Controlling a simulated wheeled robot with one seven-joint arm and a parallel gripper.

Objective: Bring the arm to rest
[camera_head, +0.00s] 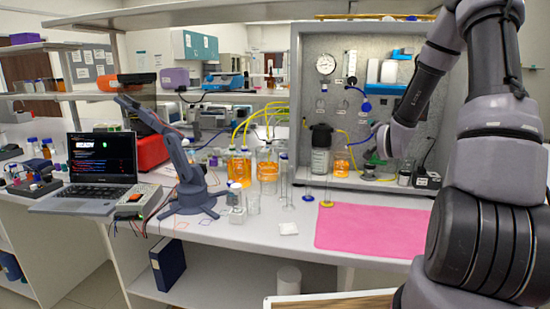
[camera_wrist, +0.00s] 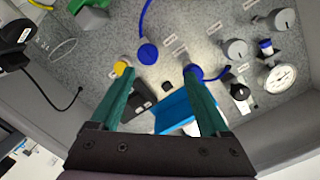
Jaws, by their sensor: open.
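My arm comes down from the upper right in the head view, and my gripper (camera_head: 376,160) is in front of the grey membrane rig panel (camera_head: 340,100), low on its right side. In the wrist view my gripper (camera_wrist: 156,72) shows two green fingers spread apart with nothing held between them. A yellow cap (camera_wrist: 121,67) shows by the left fingertip and a blue cap (camera_wrist: 193,73) by the right one. I cannot tell whether the fingers touch them. A blue block (camera_wrist: 185,108) shows between and behind the fingers.
A pressure gauge (camera_head: 326,64) is on the panel. A dark-capped bottle (camera_head: 320,150) and an orange beaker (camera_head: 342,163) stand left of my gripper. A pink mat (camera_head: 372,228) lies clear in front. A small grey arm (camera_head: 185,165) and a laptop (camera_head: 101,165) stand at left.

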